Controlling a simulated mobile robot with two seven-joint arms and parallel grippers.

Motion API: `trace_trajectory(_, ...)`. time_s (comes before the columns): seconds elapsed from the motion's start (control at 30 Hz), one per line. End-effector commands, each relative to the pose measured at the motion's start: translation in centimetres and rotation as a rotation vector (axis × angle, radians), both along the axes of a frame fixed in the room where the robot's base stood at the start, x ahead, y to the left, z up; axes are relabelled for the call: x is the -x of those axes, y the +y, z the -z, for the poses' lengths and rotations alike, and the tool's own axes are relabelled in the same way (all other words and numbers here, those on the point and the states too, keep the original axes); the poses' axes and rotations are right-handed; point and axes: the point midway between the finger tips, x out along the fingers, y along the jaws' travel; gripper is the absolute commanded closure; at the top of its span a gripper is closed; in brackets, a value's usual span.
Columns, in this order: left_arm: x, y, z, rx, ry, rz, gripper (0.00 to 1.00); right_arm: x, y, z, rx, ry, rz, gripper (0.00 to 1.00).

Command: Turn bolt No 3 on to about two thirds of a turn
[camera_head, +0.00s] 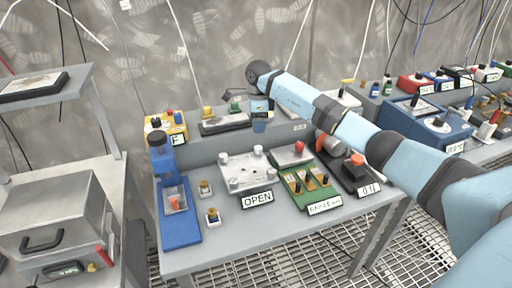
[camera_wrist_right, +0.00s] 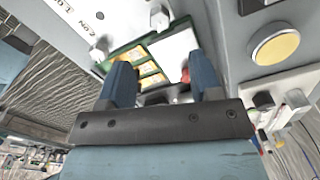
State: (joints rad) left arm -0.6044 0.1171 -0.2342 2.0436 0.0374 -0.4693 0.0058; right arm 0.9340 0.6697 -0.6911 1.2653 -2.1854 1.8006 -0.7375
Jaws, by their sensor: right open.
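A pale metal plate (camera_head: 248,186) lies on the grey bench, with several bolts or knobs standing near its corners. One is the near left bolt (camera_head: 233,184) and another is the far right bolt (camera_head: 258,151). I cannot read which is No 3. An "OPEN" label (camera_head: 257,199) stands at the plate's front edge. My right gripper (camera_head: 260,124) is beyond the plate and above the bench, apart from the bolts. In the right wrist view its two blue fingers (camera_wrist_right: 162,84) are spread with nothing between them. My left gripper is not in view.
Right of the plate are a green board (camera_head: 304,184) and a black base with a red button (camera_head: 357,159). A blue press-like device (camera_head: 178,213) stands at the left. A yellow box (camera_head: 164,127) is at the back. The bench front is mostly clear.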

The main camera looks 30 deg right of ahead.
Motion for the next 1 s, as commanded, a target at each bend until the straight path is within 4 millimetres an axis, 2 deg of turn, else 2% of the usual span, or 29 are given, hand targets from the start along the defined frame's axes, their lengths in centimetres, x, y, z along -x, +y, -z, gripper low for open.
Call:
trace_trajectory(0.03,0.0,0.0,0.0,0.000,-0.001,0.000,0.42,0.1,0.1,1.4,-0.001,0.004,0.001,0.42)
trace_trajectory(0.2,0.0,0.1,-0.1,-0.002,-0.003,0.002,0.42,0.1,0.1,5.1,-0.003,0.004,0.001,0.42)
trace_trajectory(0.33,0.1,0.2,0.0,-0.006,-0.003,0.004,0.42,0.1,0.1,7.4,-0.004,0.002,0.001,0.42)
trace_trajectory(0.5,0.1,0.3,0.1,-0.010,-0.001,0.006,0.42,0.0,0.1,9.4,-0.003,0.001,0.001,0.42)
trace_trajectory(0.9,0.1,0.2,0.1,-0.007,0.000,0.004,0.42,0.0,0.1,10.2,-0.002,-0.001,0.000,0.42)
trace_trajectory(0.93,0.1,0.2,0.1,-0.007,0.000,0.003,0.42,0.0,0.1,10.2,-0.002,-0.001,0.000,0.46)
trace_trajectory(1.0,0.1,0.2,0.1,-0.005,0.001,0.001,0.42,0.0,0.1,10.2,-0.002,-0.001,0.000,0.62)
